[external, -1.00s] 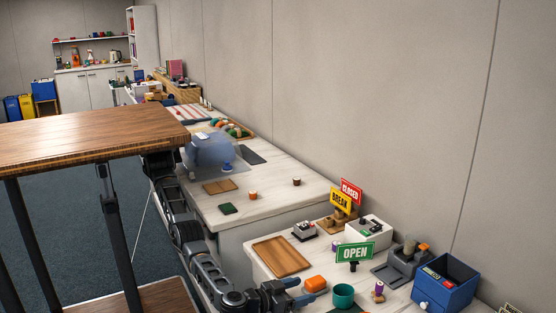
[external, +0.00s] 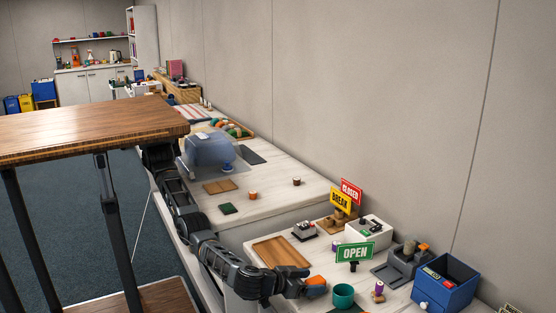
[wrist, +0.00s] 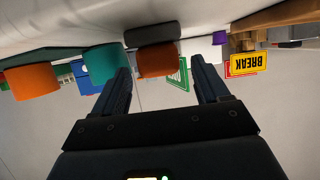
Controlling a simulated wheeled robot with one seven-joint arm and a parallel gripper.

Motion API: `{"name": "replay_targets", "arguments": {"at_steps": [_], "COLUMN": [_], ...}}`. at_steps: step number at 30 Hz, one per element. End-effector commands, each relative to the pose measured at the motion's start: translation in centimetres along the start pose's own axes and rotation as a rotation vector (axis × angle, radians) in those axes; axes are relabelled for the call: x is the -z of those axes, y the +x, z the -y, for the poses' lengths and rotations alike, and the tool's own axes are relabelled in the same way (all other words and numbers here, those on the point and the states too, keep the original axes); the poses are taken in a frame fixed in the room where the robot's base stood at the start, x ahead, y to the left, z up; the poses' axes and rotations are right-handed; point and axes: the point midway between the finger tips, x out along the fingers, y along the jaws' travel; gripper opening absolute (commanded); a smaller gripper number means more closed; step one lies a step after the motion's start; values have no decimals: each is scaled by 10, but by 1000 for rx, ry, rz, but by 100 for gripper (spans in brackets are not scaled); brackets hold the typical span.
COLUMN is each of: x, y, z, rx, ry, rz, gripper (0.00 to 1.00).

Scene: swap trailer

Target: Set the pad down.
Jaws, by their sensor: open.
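The pad appears to be the orange block (external: 317,281) at the front of the near counter, beside the teal cup (external: 343,295). In the wrist view, which is upside down, the pad (wrist: 157,62) is orange-brown with a grey layer on the counter side. My gripper (external: 303,288) is low over the counter, just left of the pad. In the wrist view, my gripper (wrist: 158,66) has its fingers apart, with the pad lying in the gap between the tips. Whether either finger touches it I cannot tell.
The green OPEN sign (external: 355,252) stands behind the pad. A wooden tray (external: 282,252) lies behind my gripper. A purple item (external: 379,288) and a blue box (external: 445,280) stand to the right. The teal cup (wrist: 105,63) is close to one finger.

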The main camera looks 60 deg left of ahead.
Motion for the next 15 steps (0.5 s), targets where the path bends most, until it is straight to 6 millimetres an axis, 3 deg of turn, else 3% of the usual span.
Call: {"name": "replay_targets", "arguments": {"at_steps": [7, 15], "x": [1, 3], "y": [37, 44], "z": [1, 1], "rx": [3, 1], "ry": [0, -1], "rz": [2, -1], "gripper": [74, 74]}}
